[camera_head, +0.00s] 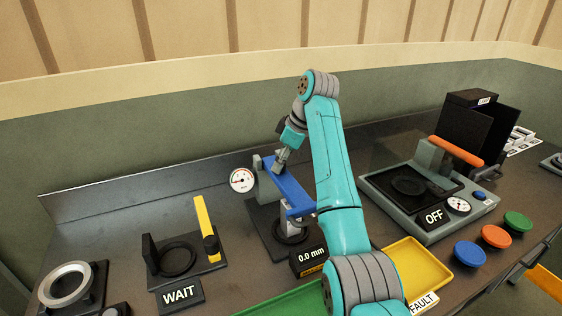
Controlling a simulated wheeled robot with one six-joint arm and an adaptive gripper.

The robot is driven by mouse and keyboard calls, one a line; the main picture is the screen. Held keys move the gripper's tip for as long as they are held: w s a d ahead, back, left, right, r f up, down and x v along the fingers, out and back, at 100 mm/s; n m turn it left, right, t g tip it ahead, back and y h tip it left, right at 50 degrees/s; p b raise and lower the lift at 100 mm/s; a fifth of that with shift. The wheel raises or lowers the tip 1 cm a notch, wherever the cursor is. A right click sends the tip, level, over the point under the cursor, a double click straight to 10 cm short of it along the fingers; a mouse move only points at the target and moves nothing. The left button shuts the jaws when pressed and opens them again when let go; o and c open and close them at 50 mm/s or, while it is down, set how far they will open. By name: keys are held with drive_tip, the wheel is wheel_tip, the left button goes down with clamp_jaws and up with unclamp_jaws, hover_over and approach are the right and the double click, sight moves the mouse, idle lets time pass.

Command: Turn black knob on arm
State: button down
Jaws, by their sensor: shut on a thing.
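The blue arm (285,190) is part of a bench device with a black base, near the middle of the bench. My gripper (279,168) comes down onto the far end of this arm from above, tilted. Its fingers are closed at the arm's top. The black knob is not clearly visible; the fingers cover the spot where they grip. A white dial gauge (243,180) is at the left of the blue arm. A black display (310,257) in front of the device reads 0.0 mm.
A fixture with a yellow lever (206,227) and a WAIT sign (180,295) stand left. A grey machine with an orange bar (458,151) and an OFF sign (434,216) stands right. Yellow (420,262) and green trays lie in front.

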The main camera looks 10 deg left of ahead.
drive_tip(key=shift+n+g, duration=0.4)
drive_tip(key=shift+n, duration=0.6)
drive_tip(key=c, duration=0.8)
unclamp_jaws()
